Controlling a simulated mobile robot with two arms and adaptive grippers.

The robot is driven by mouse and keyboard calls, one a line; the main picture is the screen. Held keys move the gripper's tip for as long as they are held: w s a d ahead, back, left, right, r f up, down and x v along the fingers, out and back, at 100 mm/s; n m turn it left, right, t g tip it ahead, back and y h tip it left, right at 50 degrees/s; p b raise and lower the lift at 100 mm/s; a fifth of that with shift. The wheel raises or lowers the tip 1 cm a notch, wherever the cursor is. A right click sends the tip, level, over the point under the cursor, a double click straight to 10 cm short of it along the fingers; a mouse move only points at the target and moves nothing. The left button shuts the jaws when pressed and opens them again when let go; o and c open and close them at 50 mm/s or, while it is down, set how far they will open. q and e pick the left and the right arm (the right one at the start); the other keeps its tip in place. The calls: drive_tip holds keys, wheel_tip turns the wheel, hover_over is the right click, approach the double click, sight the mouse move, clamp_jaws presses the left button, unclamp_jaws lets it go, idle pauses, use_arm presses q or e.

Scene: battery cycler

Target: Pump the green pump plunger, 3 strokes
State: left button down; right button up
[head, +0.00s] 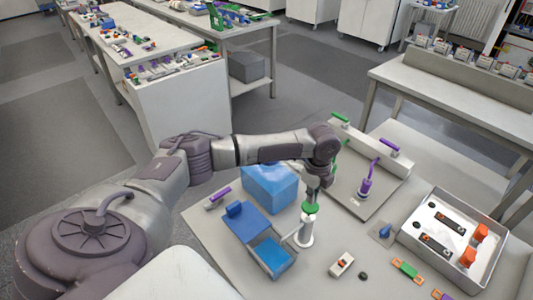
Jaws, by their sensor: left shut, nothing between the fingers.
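The green pump plunger (310,207) sits on top of a white pump body (305,232), which stands upright on the light table. My left gripper (314,197) is shut and points down right above the green top. Its fingertips are at or very near the plunger; I cannot tell whether they touch it. Nothing shows between the fingers. My right gripper is not in view.
A blue box (268,188) and an open blue container (271,256) stand left of the pump. A grey board (345,199) with a purple-handled device (366,186) lies behind right. A metal tray (410,236) holds several parts at right. Small parts lie in front.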

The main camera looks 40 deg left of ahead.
sight(310, 205)
use_arm(q)
drive_tip(key=shift+f, duration=0.1)
drive_tip(key=shift+f+b, duration=1.05)
drive_tip(key=shift+f, duration=1.3)
drive_tip(key=shift+r+p, duration=2.5)
drive_tip(key=shift+p, duration=0.05)
drive_tip(key=shift+f, duration=0.1)
